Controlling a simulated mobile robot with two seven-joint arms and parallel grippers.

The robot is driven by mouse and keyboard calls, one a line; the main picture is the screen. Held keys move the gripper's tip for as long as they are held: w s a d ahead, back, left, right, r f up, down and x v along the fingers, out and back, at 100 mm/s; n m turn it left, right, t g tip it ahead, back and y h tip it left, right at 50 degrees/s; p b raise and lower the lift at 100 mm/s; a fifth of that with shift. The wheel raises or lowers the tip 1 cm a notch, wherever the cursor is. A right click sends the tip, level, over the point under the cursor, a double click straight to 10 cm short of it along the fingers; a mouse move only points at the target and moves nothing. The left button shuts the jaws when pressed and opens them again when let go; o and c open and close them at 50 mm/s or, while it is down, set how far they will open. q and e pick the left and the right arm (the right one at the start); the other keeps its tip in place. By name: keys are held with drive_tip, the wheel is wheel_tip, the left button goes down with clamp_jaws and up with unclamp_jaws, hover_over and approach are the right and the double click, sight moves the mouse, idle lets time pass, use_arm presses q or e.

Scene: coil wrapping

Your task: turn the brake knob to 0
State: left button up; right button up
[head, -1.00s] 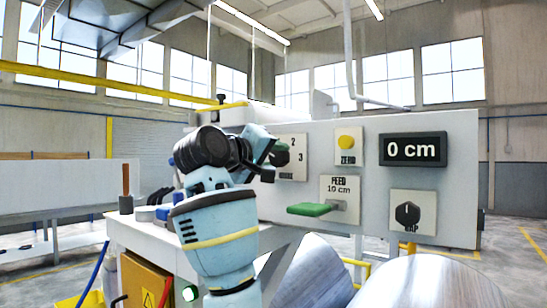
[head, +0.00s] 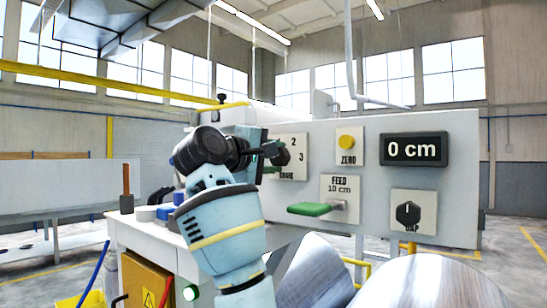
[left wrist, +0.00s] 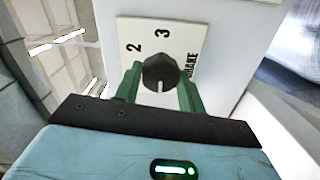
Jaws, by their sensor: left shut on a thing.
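The brake knob (left wrist: 160,70) is a dark, faceted knob on a white plate (left wrist: 205,35) marked 2, 3 and BRAKE. In the left wrist view its white mark points to the bottom of the picture, away from the 3. The 0 and any 1 on the plate are not visible, hidden behind my gripper. My left gripper (left wrist: 160,88) is shut on the knob, one green finger on each side. In the head view the knob (head: 283,155) shows just right of my left gripper (head: 272,153). My right gripper is not in view.
The same panel carries a yellow ZERO button (head: 346,142), a display (head: 413,149) reading 0 cm, a green FEED lever (head: 309,209) and a black GAP knob (head: 407,214). Large metal coils (head: 430,282) lie below. A table (head: 125,230) with small items stands left.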

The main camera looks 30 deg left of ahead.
use_arm(q)
drive_tip(key=o, duration=1)
drive_tip(key=shift+c, duration=0.2)
drive_tip(key=s, duration=0.7)
drive_tip(key=shift+s+a+r, duration=0.15)
drive_tip(key=shift+s+a, duration=0.2)
drive_tip(key=shift+s, duration=0.05)
